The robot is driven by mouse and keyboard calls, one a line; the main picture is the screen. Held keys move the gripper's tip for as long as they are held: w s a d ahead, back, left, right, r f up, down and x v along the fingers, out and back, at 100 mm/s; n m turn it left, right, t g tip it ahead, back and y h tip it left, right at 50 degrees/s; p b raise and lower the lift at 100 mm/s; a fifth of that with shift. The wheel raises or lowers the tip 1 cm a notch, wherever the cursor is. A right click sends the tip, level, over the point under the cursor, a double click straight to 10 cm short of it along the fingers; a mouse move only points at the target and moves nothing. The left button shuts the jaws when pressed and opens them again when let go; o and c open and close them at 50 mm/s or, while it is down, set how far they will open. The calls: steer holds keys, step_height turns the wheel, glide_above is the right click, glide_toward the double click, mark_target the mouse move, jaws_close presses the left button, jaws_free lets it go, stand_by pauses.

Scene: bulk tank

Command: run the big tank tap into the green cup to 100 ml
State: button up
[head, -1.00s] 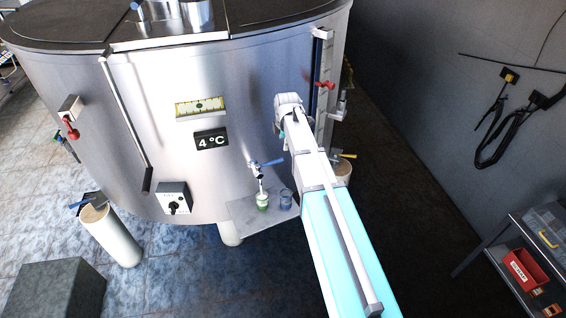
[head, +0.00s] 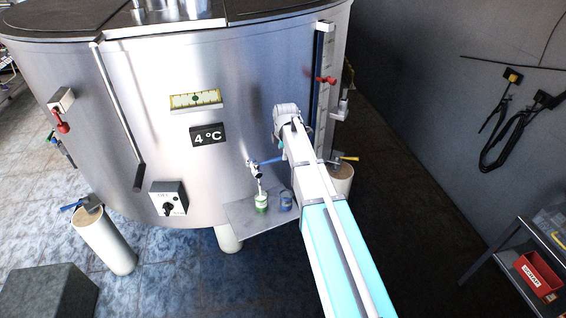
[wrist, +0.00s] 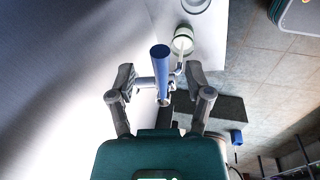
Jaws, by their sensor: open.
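The steel tap (head: 255,170) sticks out low on the tank's front, with a blue lever handle (head: 270,161) pointing right. The green cup (head: 261,204) stands upright on the small shelf under the spout. A pale line runs from the spout to the cup; I cannot tell whether it is liquid or spout. In the wrist view the cup (wrist: 182,40) looks pale inside, its level unreadable. My gripper (wrist: 160,77) is open, one finger either side of the blue lever (wrist: 161,62), with gaps showing on both sides. My arm hides the gripper in the head view.
A blue cup (head: 286,199) stands right of the green one on the steel shelf (head: 240,213). The big tank (head: 130,70) fills the back, with a 4 °C display (head: 207,135) and a switch box (head: 168,198). A cart with a red bin (head: 538,275) is at right.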

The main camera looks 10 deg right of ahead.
steer(key=shift+w+f+b, duration=0.2)
steer(key=shift+f+b, duration=0.7)
steer(key=shift+f, duration=0.1)
steer(key=shift+w+f+b, duration=0.15)
steer(key=shift+f+b, duration=0.7)
steer(key=shift+f, duration=0.15)
jaws_close()
